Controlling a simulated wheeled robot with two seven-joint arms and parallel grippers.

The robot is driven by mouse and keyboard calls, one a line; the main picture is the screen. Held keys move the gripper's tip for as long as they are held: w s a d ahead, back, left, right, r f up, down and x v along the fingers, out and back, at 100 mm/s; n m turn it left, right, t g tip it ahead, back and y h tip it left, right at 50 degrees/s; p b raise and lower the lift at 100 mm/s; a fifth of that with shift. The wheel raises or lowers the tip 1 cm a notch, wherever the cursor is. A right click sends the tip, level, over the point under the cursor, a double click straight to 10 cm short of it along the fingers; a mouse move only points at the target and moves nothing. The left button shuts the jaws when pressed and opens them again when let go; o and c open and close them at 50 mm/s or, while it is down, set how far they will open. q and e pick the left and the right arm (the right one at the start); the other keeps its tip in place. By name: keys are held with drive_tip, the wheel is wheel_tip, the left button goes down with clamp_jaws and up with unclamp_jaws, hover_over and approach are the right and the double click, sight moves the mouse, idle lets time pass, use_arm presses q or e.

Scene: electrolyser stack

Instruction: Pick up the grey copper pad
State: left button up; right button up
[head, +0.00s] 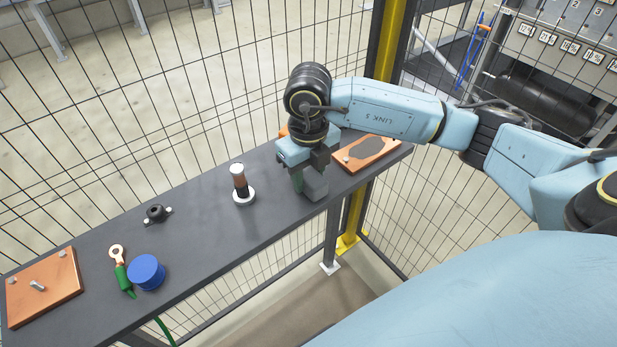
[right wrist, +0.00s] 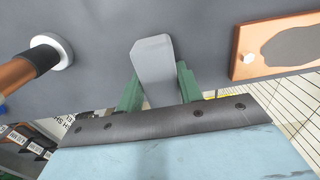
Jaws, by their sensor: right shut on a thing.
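The grey copper pad (head: 315,186) is a plain light-grey block at the right part of the dark bench. My right gripper (head: 308,175) points down over the bench and is shut on the pad. In the right wrist view the pad (right wrist: 154,62) stands out between the two green fingers (right wrist: 160,92), one on each side. Its upper part is hidden by the gripper. I cannot tell whether its lower end touches the bench. My left gripper is not in view.
On the dark bench (head: 200,235) stand a copper plate with a dark grey patch (head: 370,150), a copper-and-black cylinder on a white base (head: 241,185), a black knob (head: 156,213), a green-handled lug (head: 121,270), a blue cap (head: 146,272) and another copper plate (head: 45,285). Wire fencing runs behind.

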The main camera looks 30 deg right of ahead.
sight(308, 173)
wheel_tip(308, 173, up, 10)
drive_tip(key=shift+r, duration=0.1)
drive_tip(key=o, duration=0.4)
drive_tip(key=c, duration=0.3)
